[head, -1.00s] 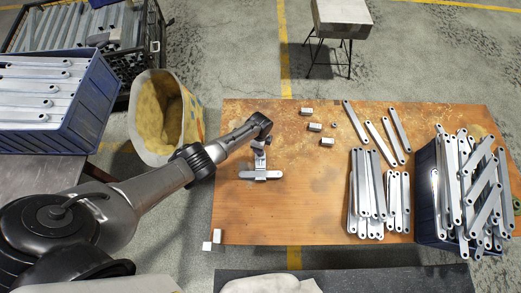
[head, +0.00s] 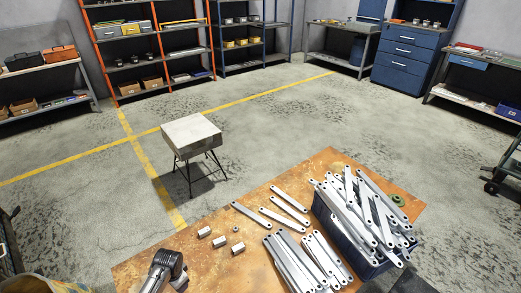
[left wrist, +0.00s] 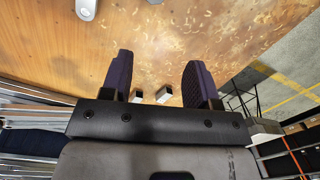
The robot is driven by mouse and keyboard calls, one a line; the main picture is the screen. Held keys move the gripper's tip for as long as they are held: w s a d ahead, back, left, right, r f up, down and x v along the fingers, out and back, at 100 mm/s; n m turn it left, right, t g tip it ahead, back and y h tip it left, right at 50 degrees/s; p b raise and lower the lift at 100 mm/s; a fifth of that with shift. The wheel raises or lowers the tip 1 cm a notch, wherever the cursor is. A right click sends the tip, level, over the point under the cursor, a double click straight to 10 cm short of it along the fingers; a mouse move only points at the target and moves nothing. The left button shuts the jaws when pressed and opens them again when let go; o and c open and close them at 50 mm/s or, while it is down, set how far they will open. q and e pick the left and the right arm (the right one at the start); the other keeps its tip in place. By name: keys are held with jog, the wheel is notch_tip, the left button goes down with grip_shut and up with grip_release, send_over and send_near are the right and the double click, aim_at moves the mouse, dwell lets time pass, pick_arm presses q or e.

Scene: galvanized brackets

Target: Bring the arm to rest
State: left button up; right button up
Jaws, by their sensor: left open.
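My left arm (head: 165,268) shows only in part at the bottom left of the head view, over the brown worktable (head: 130,275). In the left wrist view my left gripper (left wrist: 158,72) is open, with its two dark fingers apart and nothing between them. Beyond the fingers lie the worn table top and two small metal blocks (left wrist: 164,95). The rounded end of a pale metal piece (left wrist: 87,9) shows at the top edge; its remainder is cut off. My right gripper is in neither view.
A blue bin (head: 345,240) heaped with galvanized bars stands at the table's right. Loose bars (head: 290,199) and several small metal blocks (head: 219,241) lie beside it. A stool (head: 191,133) stands behind the table on open floor. Shelves (head: 150,45) line the back wall.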

pick_arm(q)
jog(key=w+d+r+n+t, duration=0.1)
jog(key=w+d+r+t, duration=0.15)
jog(key=r, duration=0.55)
jog(key=w+d+r+n+t, duration=0.1)
jog(key=w+d+r+t, duration=0.15)
jog(key=r, duration=0.65)
jog(key=s+d+r+n+t, duration=0.25)
jog(key=s+d+r, duration=0.25)
jog(key=s+r, duration=0.35)
jog(key=s+r+h+p, duration=0.1)
jog(key=s+r, duration=0.1)
jog(key=s, duration=1)
jog(key=s+f+g+p, duration=0.1)
jog(key=s+f+g, duration=0.1)
jog(key=s+f, duration=0.6)
jog(key=s+f+g+p, duration=0.1)
jog(key=s+f+g, duration=0.2)
jog(key=s, duration=0.9)
notch_tip(320, 180, up, 38)
jog(key=p, duration=3.7)
jog(key=shift+w+t, duration=0.25)
jog(key=shift+t, duration=0.1)
